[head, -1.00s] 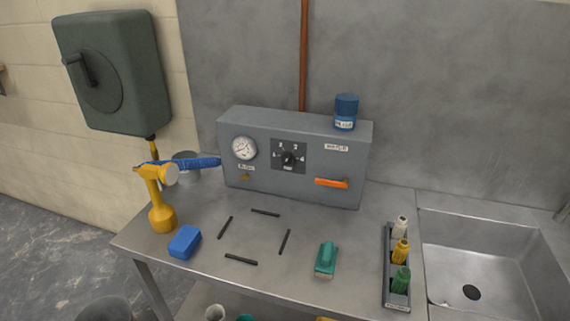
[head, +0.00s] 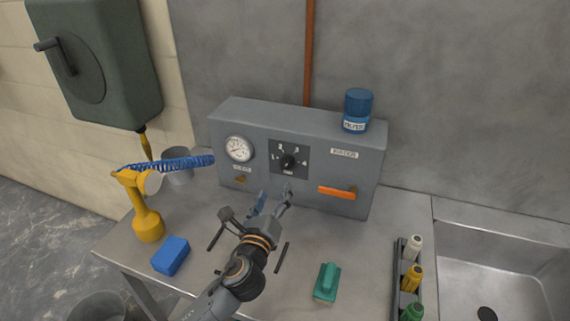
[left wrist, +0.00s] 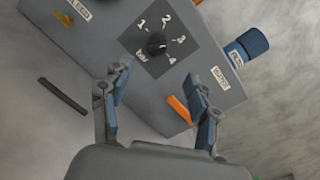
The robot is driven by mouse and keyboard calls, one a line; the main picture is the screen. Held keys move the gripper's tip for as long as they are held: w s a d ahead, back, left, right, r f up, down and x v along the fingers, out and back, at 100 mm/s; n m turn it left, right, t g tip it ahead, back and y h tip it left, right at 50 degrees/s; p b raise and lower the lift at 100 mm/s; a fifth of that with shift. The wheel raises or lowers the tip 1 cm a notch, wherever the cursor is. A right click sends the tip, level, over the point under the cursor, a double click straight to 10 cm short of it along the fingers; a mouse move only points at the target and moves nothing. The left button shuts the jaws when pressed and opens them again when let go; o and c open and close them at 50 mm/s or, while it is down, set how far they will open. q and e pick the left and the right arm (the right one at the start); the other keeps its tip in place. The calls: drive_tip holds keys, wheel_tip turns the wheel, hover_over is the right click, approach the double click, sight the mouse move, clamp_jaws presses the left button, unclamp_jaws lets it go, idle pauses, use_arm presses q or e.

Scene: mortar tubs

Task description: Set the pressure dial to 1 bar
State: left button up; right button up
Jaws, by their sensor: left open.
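The pressure dial is a round black knob (head: 289,161) on a dark square plate (head: 275,147) on the front of a grey box. In the left wrist view the knob (left wrist: 156,44) has the numbers 1, 2, 3 and 4 around it and a label below. I cannot tell for sure which number it points to. A round white gauge (head: 238,149) is left of the dial. My left gripper (head: 272,198) is open and empty, below and in front of the dial, apart from it. Its two fingers (left wrist: 158,76) show in the left wrist view. My right gripper is not in view.
An orange lever (head: 338,193) is right of the dial, and a blue jar (head: 357,110) stands on the box (head: 330,127). A yellow tool (head: 147,215) with a blue coiled hose, a blue block (head: 170,256) and a green tool (head: 327,283) are on the bench. A sink is at right.

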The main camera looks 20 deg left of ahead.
use_arm(q)
approach(285, 166)
drive_tip(key=w, duration=0.5)
drive_tip(key=w+p, duration=0.1)
drive_tip(key=w, duration=0.2)
drive_tip(key=shift+w+a, duration=0.15)
drive_tip(key=shift+a, duration=0.1)
drive_tip(key=shift+w, duration=0.3)
drive_tip(key=shift+w+a+f, duration=0.1)
drive_tip(key=shift+w, duration=0.25)
drive_tip(key=shift+s, duration=0.1)
drive_tip(key=shift+c, duration=0.7)
drive_tip(key=c, duration=1)
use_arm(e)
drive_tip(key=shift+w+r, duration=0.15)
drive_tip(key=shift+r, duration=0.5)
